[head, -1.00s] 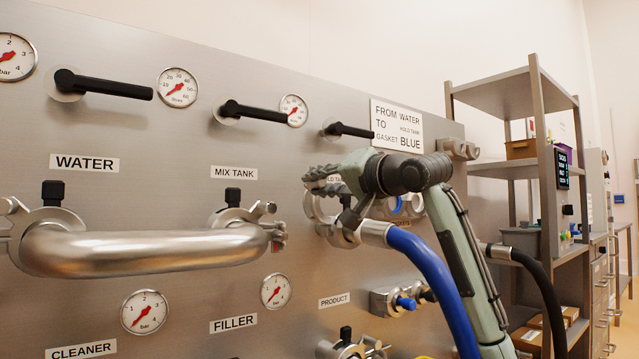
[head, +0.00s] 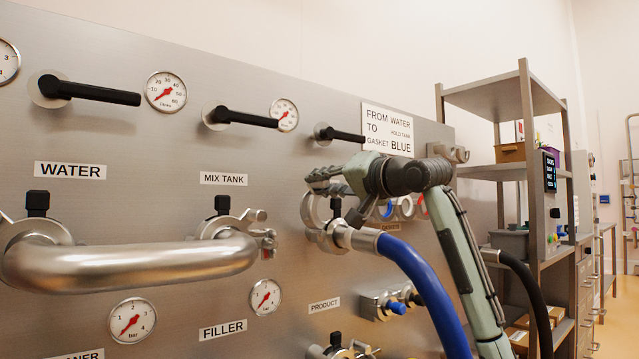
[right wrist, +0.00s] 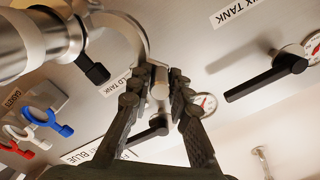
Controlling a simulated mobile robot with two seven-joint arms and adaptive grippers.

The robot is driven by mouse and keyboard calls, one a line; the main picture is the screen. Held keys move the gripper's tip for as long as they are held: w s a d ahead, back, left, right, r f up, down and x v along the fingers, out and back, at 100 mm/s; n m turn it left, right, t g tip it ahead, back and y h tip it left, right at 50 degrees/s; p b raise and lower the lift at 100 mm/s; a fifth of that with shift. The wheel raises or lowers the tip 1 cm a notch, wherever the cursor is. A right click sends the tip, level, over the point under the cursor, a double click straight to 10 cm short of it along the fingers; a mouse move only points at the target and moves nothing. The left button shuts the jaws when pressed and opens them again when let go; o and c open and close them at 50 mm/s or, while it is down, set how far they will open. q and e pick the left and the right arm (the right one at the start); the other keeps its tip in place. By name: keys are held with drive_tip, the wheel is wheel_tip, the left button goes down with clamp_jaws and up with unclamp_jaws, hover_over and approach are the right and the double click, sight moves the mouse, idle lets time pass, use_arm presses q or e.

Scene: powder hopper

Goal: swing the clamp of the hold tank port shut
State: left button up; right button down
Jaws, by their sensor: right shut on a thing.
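The hold tank port (head: 330,238) is on the steel panel, with the end of a blue hose (head: 415,267) seated at it. Its clamp (head: 311,212) has a curved half standing out above the hose fitting, so it looks open. The clamp's curved half also shows in the right wrist view (right wrist: 136,32). My right gripper (head: 322,180) is at this clamp, partly hiding it and the port's label. In the right wrist view its ridged fingers (right wrist: 160,92) are shut on a metal end piece of the clamp (right wrist: 160,84). My left gripper is not in view.
A thick steel pipe bend (head: 130,262) juts out left of the port. Black valve handles (head: 245,116) stick out above. Colored gasket rings (head: 404,208) hang just right, behind my right arm. A steel shelf (head: 505,98) stands further right.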

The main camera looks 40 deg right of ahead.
drive_tip(key=d, duration=0.4)
drive_tip(key=shift+w+p, duration=0.1)
drive_tip(key=shift+p, duration=0.3)
drive_tip(key=shift+d, duration=0.1)
